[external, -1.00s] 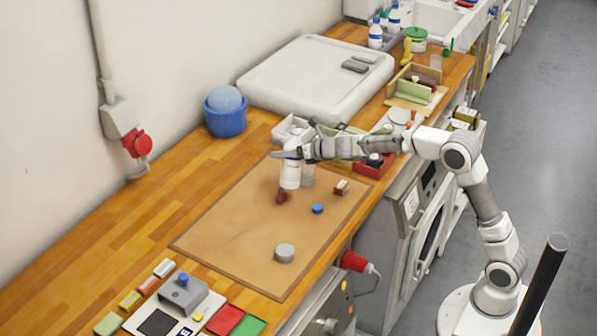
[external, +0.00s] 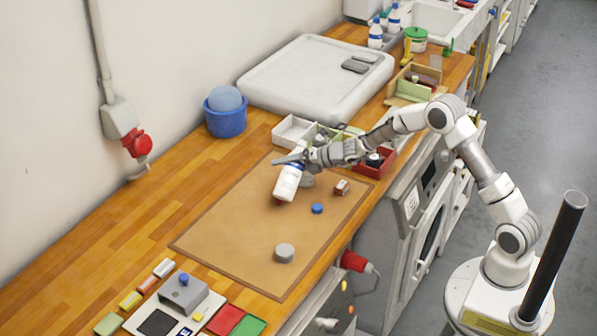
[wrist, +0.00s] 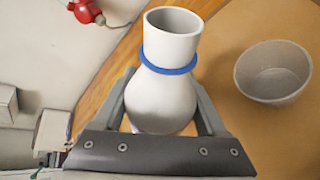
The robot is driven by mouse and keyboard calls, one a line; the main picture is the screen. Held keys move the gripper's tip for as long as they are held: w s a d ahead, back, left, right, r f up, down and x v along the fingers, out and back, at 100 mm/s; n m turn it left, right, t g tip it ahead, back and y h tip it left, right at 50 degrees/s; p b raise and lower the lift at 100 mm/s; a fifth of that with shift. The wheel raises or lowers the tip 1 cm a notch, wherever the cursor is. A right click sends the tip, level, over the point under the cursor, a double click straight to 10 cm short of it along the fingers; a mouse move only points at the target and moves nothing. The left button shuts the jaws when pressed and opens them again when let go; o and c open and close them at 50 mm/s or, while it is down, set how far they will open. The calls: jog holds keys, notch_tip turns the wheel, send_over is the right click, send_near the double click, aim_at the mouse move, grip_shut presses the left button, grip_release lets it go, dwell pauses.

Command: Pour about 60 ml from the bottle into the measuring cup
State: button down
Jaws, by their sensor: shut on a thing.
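The white bottle (external: 287,184) hangs tilted over the brown mat in the external view, its lower end to the left. My gripper (external: 296,163) is shut on it near its blue ring. In the wrist view the bottle (wrist: 162,98) sits between my gripper's fingers (wrist: 165,105), its open mouth at the top. The measuring cup (wrist: 273,72) stands upright on the mat, to the right of the bottle and apart from it in that view. In the external view the cup (external: 307,181) is partly hidden behind the bottle. No liquid stream shows.
A blue cap (external: 317,208), a small red-and-white block (external: 342,187) and a grey round piece (external: 285,253) are on the mat (external: 235,235). Trays (external: 294,131) and a red bin (external: 376,165) stand behind. The mat's left part is clear.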

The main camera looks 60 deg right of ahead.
jog(key=shift+a+f+m+y+p, duration=0.4)
jog(key=shift+m+y+p, duration=0.2)
jog(key=shift+p, duration=0.5)
jog(key=shift+r+m+p, duration=0.3)
jog(key=shift+p, duration=0.6)
jog(key=shift+a+m+y+p, duration=0.15)
jog(key=shift+m+y+p, duration=0.15)
jog(key=shift+y+p, duration=0.15)
jog(key=shift+f+m+y+p, duration=0.1)
jog(key=shift+m+y+p, duration=0.15)
jog(key=shift+m+p, duration=0.1)
jog(key=shift+d+m+t+p, duration=0.25)
jog(key=shift+d+t+p, duration=0.05)
jog(key=shift+a+r+m+y+p, duration=0.1)
jog(key=shift+r+m+y+p, duration=0.3)
jog(key=shift+p, duration=0.15)
jog(key=shift+s+a, duration=0.1)
jog(key=shift+a, duration=0.45)
jog(key=shift+a+r, duration=0.1)
jog(key=shift+r, duration=0.05)
dwell(0.3)
jog(key=shift+a+m, duration=0.15)
jog(key=shift+m, duration=0.15)
dwell(0.7)
